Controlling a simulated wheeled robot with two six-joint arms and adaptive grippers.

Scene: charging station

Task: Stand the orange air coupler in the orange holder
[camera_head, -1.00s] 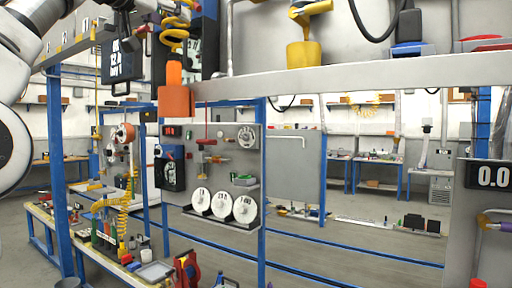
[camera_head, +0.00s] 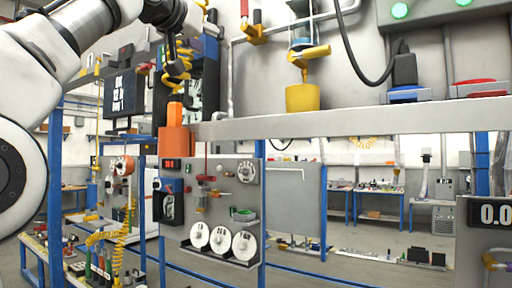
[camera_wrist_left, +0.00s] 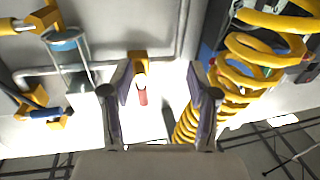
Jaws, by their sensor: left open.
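The orange air coupler (camera_head: 175,113) stands upright in the orange holder (camera_head: 174,141), at the left end of the grey shelf in the head view. Its lower end is hidden by the holder. A yellow coiled hose (camera_head: 178,73) hangs just above it. My left gripper (camera_head: 172,58) is above the coupler, dark and partly mixed up with the coil in the head view. In the left wrist view the two fingers of my left gripper (camera_wrist_left: 160,98) are spread apart with nothing between them, and the yellow coil (camera_wrist_left: 235,80) is beside the right finger. My right gripper is not in view.
The grey shelf (camera_head: 350,125) runs to the right with a yellow holder (camera_head: 303,98) on it. A black cable (camera_head: 367,72) hangs above, near red and blue buttons. A panel with white dials (camera_head: 221,240) stands behind and below. Shelf room between the holders is clear.

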